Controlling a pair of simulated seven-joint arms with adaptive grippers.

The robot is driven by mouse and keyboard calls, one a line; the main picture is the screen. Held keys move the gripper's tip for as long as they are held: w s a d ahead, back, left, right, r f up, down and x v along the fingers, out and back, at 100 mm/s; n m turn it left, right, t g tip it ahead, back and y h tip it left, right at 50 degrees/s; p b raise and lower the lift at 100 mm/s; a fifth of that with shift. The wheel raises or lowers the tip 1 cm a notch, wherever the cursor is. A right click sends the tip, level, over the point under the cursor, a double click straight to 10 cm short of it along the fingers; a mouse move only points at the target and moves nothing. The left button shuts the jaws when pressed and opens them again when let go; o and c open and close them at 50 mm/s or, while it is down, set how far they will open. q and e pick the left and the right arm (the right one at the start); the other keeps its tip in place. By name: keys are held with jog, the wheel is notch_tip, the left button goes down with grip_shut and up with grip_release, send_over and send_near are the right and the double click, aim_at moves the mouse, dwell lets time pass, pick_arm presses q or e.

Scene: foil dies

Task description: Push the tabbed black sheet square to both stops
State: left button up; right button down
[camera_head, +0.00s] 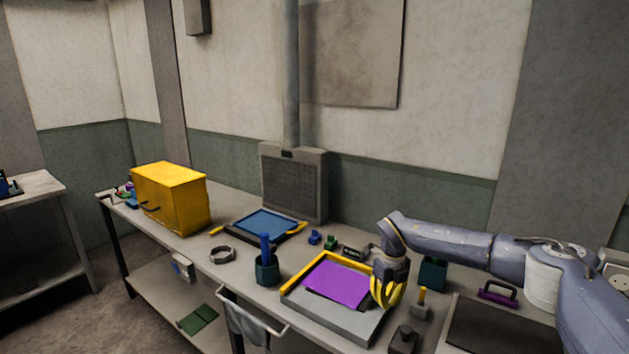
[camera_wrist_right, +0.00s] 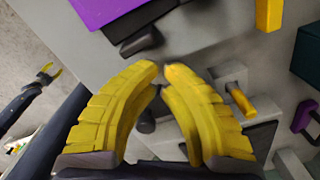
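A purple sheet (camera_head: 338,284) lies on a grey plate (camera_head: 330,316) with yellow stops (camera_head: 343,260) along its far and left sides. In the right wrist view, the purple sheet (camera_wrist_right: 108,8) has a dark lower edge and a black tab (camera_wrist_right: 140,40) sticking out. My right gripper (camera_head: 384,303) is over the plate's right side, beside the sheet; in its wrist view, its yellow fingertips (camera_wrist_right: 163,68) nearly meet, just short of the tab, with nothing held. What looks like my left gripper (camera_wrist_right: 46,74) is far off past the table edge, its small yellow fingers apart.
A teal cup (camera_head: 267,270) stands left of the plate. A yellow-handled tool (camera_head: 421,300), a green block (camera_head: 432,273) and a purple handle (camera_head: 497,294) are at its right. A yellow box (camera_head: 172,198) and blue-topped tray (camera_head: 264,224) are farther left.

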dwell(0.4)
jog(key=shift+w+a, duration=0.6)
jog(key=shift+a, duration=0.25)
jog(key=shift+w+a, duration=0.35)
jog(key=shift+a, duration=0.15)
jog(key=shift+w+a, duration=0.1)
jog(key=shift+a, duration=0.1)
jog(key=shift+d, duration=0.25)
jog(key=shift+s+d+r, duration=0.1)
jog(key=shift+s+d, duration=0.15)
jog(key=shift+s, duration=0.05)
notch_tip(320, 180, up, 8)
dwell(0.8)
